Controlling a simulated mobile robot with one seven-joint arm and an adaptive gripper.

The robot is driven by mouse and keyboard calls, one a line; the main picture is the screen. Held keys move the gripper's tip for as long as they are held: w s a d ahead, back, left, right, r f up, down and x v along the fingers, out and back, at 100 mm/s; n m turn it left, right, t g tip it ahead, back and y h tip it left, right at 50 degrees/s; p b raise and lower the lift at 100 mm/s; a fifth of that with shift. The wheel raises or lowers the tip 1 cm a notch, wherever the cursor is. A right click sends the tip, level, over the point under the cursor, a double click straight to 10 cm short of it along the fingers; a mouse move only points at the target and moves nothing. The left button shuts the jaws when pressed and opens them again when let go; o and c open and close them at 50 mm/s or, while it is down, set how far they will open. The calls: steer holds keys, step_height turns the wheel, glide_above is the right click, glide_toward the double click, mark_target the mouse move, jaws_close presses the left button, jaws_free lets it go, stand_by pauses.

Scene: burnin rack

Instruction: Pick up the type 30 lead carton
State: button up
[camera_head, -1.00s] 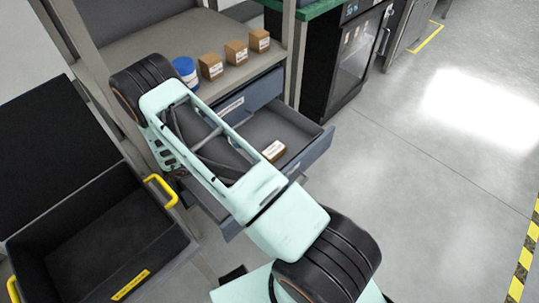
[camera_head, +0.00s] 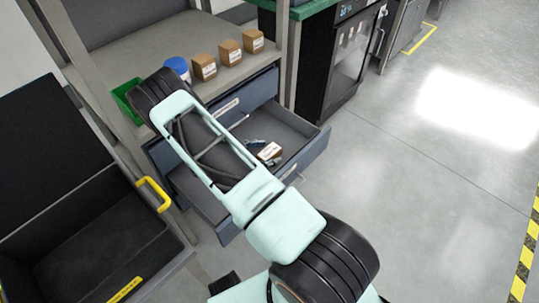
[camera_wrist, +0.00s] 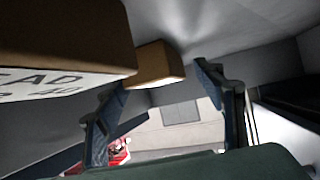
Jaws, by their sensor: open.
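A brown carton with a white label (camera_head: 270,151) lies in the open drawer (camera_head: 318,150) in the head view; its print is too small to read there. My gripper (camera_head: 257,144) shows as small dark blue tips right beside that carton, mostly hidden by my arm. In the wrist view my gripper (camera_wrist: 160,85) is open, with nothing between its fingers. A near carton (camera_wrist: 65,40) fills the upper left there, its label reading "EAD" and what looks like "40".
Three brown cartons (camera_head: 229,52) and a blue-lidded jar (camera_head: 178,68) stand on the shelf above the drawer. A green bin (camera_head: 127,100) is at the shelf's left. A black crate with yellow handles (camera_head: 90,235) is at left. Open floor lies to the right.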

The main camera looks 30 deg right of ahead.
steer(key=c, duration=1.4)
steer(key=shift+c, duration=0.2)
steer(key=shift+r, duration=0.2)
